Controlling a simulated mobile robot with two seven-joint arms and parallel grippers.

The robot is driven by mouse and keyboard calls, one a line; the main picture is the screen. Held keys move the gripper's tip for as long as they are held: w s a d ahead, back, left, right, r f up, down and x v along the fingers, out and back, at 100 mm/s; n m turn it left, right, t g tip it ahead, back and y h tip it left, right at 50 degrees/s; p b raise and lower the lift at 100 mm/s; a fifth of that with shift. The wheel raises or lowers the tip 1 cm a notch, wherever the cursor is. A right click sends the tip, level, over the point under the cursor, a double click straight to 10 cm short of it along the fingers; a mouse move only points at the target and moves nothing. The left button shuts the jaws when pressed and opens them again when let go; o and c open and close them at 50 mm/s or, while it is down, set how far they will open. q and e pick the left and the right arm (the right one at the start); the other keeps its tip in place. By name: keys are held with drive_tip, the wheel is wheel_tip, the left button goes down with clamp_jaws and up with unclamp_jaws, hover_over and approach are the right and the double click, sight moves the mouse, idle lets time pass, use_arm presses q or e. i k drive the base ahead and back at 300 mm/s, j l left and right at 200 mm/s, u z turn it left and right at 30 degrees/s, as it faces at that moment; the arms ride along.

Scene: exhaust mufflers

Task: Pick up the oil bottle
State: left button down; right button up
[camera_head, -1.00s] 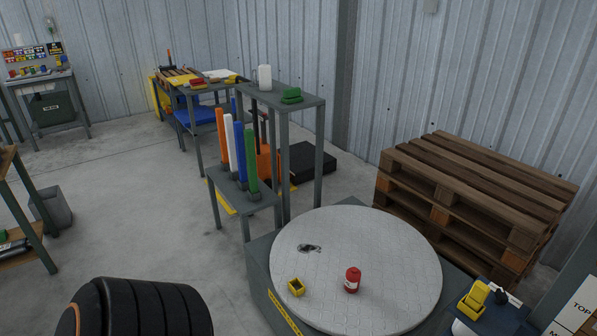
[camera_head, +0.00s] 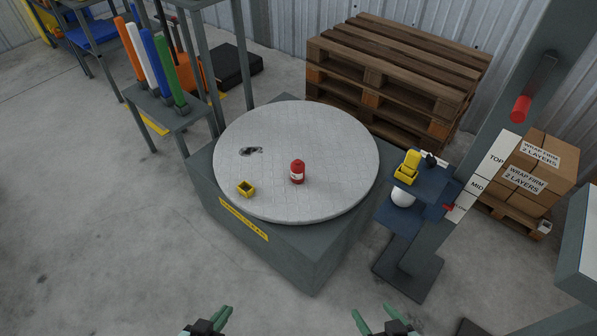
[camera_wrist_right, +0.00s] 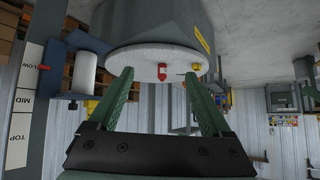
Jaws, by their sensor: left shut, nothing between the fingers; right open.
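A small red bottle with a pale label (camera_head: 297,173), which I take to be the oil bottle, stands upright on a round grey turntable (camera_head: 340,140). It also shows in the right wrist view (camera_wrist_right: 162,72), beyond my open fingers. My left gripper (camera_head: 218,318) is at the bottom edge of the head view, shut and empty, partly cut off. My right gripper (camera_head: 375,318) is also at the bottom edge, open and empty. Its two green fingers spread apart in the right wrist view (camera_wrist_right: 157,78). Both grippers are well short of the bottle and apart from it.
A small open yellow box (camera_head: 246,188) and a dark patch (camera_head: 251,151) are on the turntable. A grey post with a blue shelf (camera_head: 428,184) stands to the right. Wooden pallets (camera_head: 390,75) are behind. A rack of coloured tubes (camera_head: 160,75) is at left. Front floor is clear.

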sight(297, 166)
drive_tip(key=i+j+z, duration=0.1)
drive_tip(key=i+j, duration=0.15)
drive_tip(key=i+j+z, duration=0.15)
drive_tip(key=j, duration=0.3)
drive_tip(key=i+j+z, duration=0.1)
drive_tip(key=i+j, duration=0.25)
drive_tip(key=i+j+z, duration=0.15)
drive_tip(key=j, duration=0.35)
drive_tip(key=i, duration=0.1)
